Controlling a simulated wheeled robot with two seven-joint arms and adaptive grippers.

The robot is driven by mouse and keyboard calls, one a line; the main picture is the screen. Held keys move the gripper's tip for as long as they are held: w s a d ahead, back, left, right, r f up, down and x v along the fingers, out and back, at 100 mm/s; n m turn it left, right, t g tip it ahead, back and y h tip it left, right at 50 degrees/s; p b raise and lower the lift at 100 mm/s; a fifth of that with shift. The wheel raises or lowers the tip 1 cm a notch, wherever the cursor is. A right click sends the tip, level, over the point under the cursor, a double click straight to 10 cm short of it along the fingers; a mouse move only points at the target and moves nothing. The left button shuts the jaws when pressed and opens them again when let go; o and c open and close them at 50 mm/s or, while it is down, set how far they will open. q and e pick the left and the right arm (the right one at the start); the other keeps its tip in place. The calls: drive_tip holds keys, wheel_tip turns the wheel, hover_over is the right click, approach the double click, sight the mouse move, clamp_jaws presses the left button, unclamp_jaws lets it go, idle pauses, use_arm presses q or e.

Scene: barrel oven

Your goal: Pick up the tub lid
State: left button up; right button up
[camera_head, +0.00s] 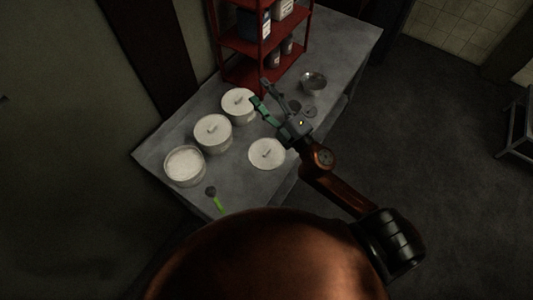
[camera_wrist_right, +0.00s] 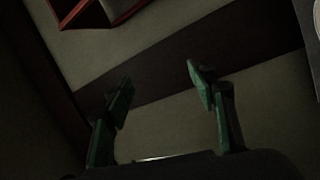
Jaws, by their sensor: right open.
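A round white lid with a small knob (camera_head: 266,154) lies flat on the grey table. An uncovered tub of white stuff (camera_head: 185,166) stands to its left. Two more tubs with white knobbed lids stand behind it, the middle one (camera_head: 212,133) and the far one (camera_head: 238,102). My right gripper (camera_head: 261,93) is open and empty, above the table beside the far tub, beyond the loose lid and apart from it. In the right wrist view its two green fingers (camera_wrist_right: 160,88) are spread with nothing between them. My left gripper is not in view.
A red shelf (camera_head: 262,45) with containers stands at the table's back. A metal bowl (camera_head: 313,82) is right of my gripper. A green-handled tool (camera_head: 214,198) lies by the table's front edge. A wall is behind the tubs.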

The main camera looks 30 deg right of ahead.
drive_tip(key=s+a+r+n+g+y, duration=0.1)
drive_tip(key=a+r+n+g+y, duration=0.1)
drive_tip(key=a+n+y, duration=0.45)
drive_tip(key=s+a+f+n+g+y, duration=0.3)
drive_tip(key=s+a+f+n+g, duration=0.15)
drive_tip(key=a+n+g, duration=0.4)
drive_tip(key=n+g+h, duration=0.6)
drive_tip(key=n+h, duration=0.3)
drive_tip(key=h, duration=0.4)
approach(267, 151)
drive_tip(key=shift+s+f+y, duration=0.2)
drive_tip(key=shift+f+y, duration=0.05)
drive_tip(key=shift+f, duration=0.35)
drive_tip(key=x, duration=0.7)
drive_tip(key=shift+w+d+r+p, duration=0.1)
drive_tip(key=shift+w+r+p, duration=0.05)
drive_tip(key=shift+w+p, duration=0.25)
drive_tip(key=shift+w+f, duration=0.1)
drive_tip(key=shift+f, duration=0.25)
